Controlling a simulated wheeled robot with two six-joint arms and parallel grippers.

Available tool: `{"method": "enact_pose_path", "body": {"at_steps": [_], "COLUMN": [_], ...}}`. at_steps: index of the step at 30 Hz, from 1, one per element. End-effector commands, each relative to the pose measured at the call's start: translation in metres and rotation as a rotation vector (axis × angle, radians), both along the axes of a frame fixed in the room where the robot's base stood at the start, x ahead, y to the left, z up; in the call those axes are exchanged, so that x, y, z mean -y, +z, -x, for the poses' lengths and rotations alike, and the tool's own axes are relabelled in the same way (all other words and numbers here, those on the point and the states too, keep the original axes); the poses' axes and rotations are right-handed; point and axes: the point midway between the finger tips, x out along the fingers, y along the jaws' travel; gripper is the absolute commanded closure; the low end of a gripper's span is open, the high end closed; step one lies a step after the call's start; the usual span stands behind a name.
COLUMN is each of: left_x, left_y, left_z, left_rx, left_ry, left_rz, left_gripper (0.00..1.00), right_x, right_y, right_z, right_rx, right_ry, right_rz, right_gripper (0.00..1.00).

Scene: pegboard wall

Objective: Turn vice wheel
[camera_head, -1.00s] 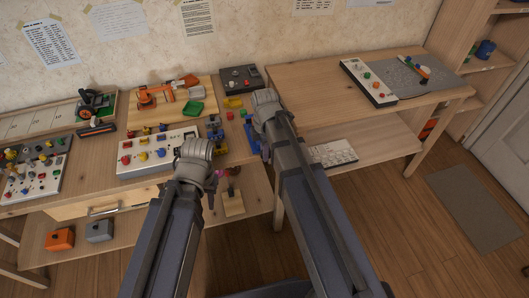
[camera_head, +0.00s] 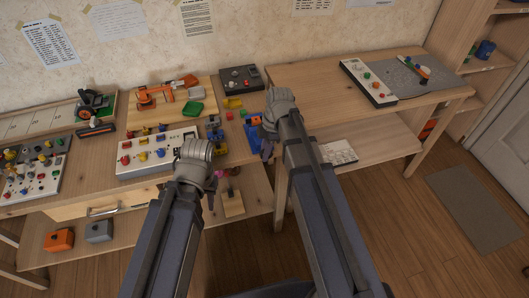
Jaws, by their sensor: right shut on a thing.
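The blue vice (camera_head: 251,132) stands at the right front edge of the left workbench, partly covered by my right arm. My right gripper (camera_head: 267,152) is at the vice's right side, under my wrist. It is shut on the vice wheel; the wheel and the fingertips are mostly hidden. My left gripper (camera_head: 211,197) hangs in front of the bench edge, apart from the vice, and its jaws are too small and dark to judge.
A white panel with coloured knobs (camera_head: 143,160) lies left of the vice, near my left wrist. A blue-and-yellow item (camera_head: 214,132) stands just left of the vice. Behind are a dark control box (camera_head: 241,78) and an orange robot-arm model (camera_head: 157,94). The right table (camera_head: 320,90) has bare space.

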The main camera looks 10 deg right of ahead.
Motion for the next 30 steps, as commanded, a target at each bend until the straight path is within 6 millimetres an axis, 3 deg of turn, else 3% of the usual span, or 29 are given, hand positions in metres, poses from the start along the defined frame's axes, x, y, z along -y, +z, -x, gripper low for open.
{"method": "enact_pose_path", "body": {"at_steps": [11, 30], "left_x": [0.000, 0.000], "left_y": [-0.034, -0.115], "left_z": [0.000, 0.000], "left_rx": [0.000, 0.000], "left_ry": [0.000, 0.000], "left_rz": [0.000, 0.000], "left_gripper": [0.68, 0.68], "right_x": [0.006, 0.011], "right_y": [-0.006, -0.008], "right_z": [-0.001, 0.000], "right_rx": [-0.013, -0.029], "right_ry": [-0.004, 0.001], "right_rz": [-0.356, -0.863], "right_gripper": [1.00, 1.00]}}
